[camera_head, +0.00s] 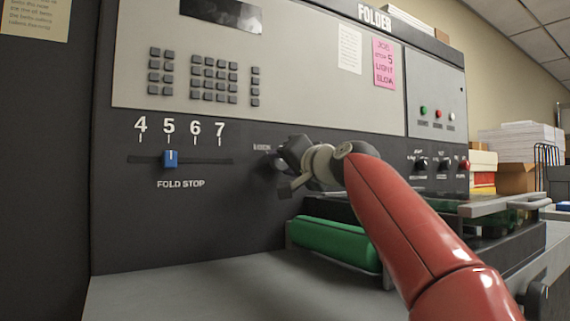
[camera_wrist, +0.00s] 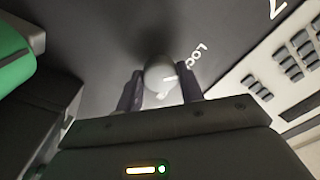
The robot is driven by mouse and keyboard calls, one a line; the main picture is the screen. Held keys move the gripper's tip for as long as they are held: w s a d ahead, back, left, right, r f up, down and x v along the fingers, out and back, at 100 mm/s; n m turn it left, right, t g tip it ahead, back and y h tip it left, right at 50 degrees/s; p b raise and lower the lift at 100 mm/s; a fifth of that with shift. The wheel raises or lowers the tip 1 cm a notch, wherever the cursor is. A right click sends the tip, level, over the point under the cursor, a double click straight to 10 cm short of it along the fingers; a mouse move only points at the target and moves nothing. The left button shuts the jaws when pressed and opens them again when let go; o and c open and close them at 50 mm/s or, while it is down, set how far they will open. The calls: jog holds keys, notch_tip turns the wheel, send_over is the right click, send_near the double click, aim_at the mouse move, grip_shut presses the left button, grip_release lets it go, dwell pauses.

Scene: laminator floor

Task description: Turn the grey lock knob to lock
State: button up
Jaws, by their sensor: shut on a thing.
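The grey lock knob (camera_wrist: 158,76) is a round knob on the dark front panel of the folder machine. In the wrist view it sits between the two dark fingers of my gripper (camera_wrist: 162,92), which are shut on it. A white pointer mark shows on the knob, and white lettering starting "LOC" (camera_wrist: 202,50) is on the panel beside it, partly hidden. In the head view my gripper (camera_head: 282,163) is at the panel, right of the fold stop scale, and hides most of the knob. A partly covered white label lies just left of it.
A blue slider (camera_head: 170,159) stands at 5 on the fold stop scale, left of my gripper. A green roller (camera_head: 335,242) lies below my gripper. Several small knobs and a red button (camera_head: 464,165) are farther right. A grey table surface (camera_head: 200,295) in front is clear.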

jog(key=shift+f, duration=0.1)
jog(key=o, duration=1)
jog(key=b+v, duration=0.3)
jog(key=v, duration=0.4)
jog(key=shift+s+d, duration=0.2)
jog(key=shift+s, duration=0.1)
